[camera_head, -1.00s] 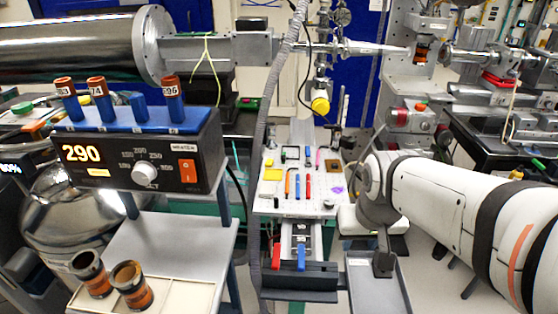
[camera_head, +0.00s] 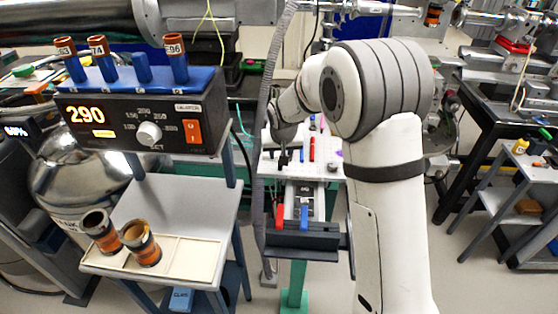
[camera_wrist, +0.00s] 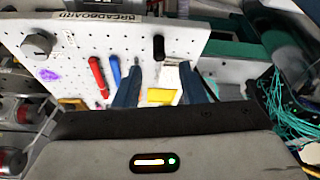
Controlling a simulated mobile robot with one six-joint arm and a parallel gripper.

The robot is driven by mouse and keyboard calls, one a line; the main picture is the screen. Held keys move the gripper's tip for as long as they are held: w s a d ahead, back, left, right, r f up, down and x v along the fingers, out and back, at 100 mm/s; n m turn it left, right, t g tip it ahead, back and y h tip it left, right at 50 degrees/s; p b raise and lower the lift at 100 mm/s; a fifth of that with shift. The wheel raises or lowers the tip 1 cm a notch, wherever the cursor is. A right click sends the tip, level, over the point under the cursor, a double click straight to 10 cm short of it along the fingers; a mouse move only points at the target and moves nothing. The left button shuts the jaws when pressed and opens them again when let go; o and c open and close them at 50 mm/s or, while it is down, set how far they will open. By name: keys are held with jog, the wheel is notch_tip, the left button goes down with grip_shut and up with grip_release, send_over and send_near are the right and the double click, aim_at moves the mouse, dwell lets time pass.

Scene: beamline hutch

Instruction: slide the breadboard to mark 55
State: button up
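The breadboard is a white perforated plate (camera_head: 328,170), partly hidden behind my arm in the head view. In the wrist view its edge label reads BREADBOARD, and its holed surface (camera_wrist: 120,38) fills the upper part. A red tool, a blue tool, a yellow block, a grey knob (camera_wrist: 37,44) and a dark upright piece (camera_wrist: 158,48) are on it. My gripper (camera_head: 291,157) is over the board's left part, and its two fingers (camera_wrist: 160,68) stand apart, with the dark piece beyond the gap. I cannot tell whether they touch anything. Mark 55 is not readable.
A rail (camera_head: 304,190) with a red lever (camera_head: 280,216) and a blue lever (camera_head: 304,216) runs in front of the board. A grey hose (camera_head: 259,170) hangs along its left. At left stand a controller (camera_head: 140,125) showing 290 and a shelf (camera_head: 190,205) with two brown-banded cups.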

jog(key=x, duration=0.6)
jog(key=shift+p, duration=0.3)
grip_shut()
jog(key=shift+s, duration=0.1)
